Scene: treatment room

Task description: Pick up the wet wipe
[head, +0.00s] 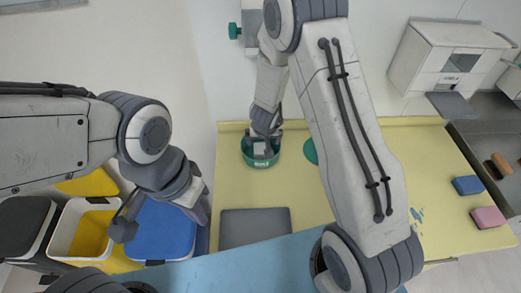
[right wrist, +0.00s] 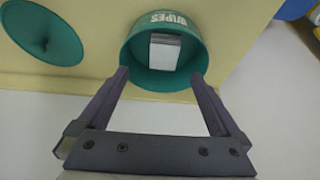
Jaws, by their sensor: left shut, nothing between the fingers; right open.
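The wet wipe (head: 260,149) is a small white piece in a green tub (head: 260,161) marked WIPES on the yellow counter. In the right wrist view the wipe (right wrist: 165,52) shows inside the tub (right wrist: 136,55). My right gripper (head: 265,137) reaches down at the tub, open. In its wrist view the fingertips (right wrist: 160,75) are on either side of the tub's near edge, with the wipe beyond them and nothing held. My left gripper (head: 125,222) is shut and empty over the bins at the left.
A green round lid (head: 311,151) lies right of the tub, partly behind my right arm. A grey mat (head: 255,229) lies in front. A blue sponge (head: 467,185), a pink sponge (head: 488,217) and a brown brush (head: 501,164) are at far right. A blue-lidded bin (head: 163,232) stands at left.

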